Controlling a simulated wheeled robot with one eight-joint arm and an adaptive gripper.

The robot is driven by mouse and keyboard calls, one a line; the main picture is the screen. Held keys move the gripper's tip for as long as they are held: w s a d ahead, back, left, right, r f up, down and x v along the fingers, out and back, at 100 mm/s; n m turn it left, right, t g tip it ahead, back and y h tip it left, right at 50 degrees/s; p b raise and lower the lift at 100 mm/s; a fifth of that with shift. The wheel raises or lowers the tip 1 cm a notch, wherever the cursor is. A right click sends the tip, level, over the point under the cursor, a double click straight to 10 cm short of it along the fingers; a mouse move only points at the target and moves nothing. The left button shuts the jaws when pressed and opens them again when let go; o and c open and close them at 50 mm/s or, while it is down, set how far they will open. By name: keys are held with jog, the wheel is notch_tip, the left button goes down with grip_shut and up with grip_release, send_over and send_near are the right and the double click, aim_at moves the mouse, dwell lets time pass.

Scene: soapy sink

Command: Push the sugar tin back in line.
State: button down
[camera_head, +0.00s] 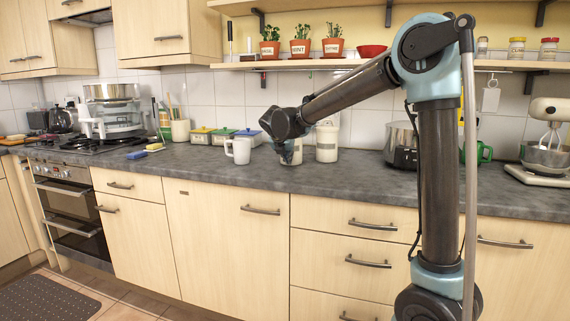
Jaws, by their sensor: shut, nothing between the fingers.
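My gripper (287,157) is at the end of my arm, pointing down over the worktop, its fingers small and dark in this view. It is shut and empty. A pale canister (297,154) stands right behind it and is partly hidden by the gripper and wrist. A second, taller pale canister (327,145) stands just to its right, its top partly covered by my arm. Labels are too small to read, so I cannot tell for sure which one is the sugar tin. Whether the gripper touches the near canister cannot be told.
A white mug (238,151) stands left of my gripper. A dark-based pot (401,147) is to the right. The front of the worktop (222,174) is clear.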

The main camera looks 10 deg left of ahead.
jog(key=w, duration=0.8)
jog(key=w+d, duration=0.1)
jog(key=w, duration=0.4)
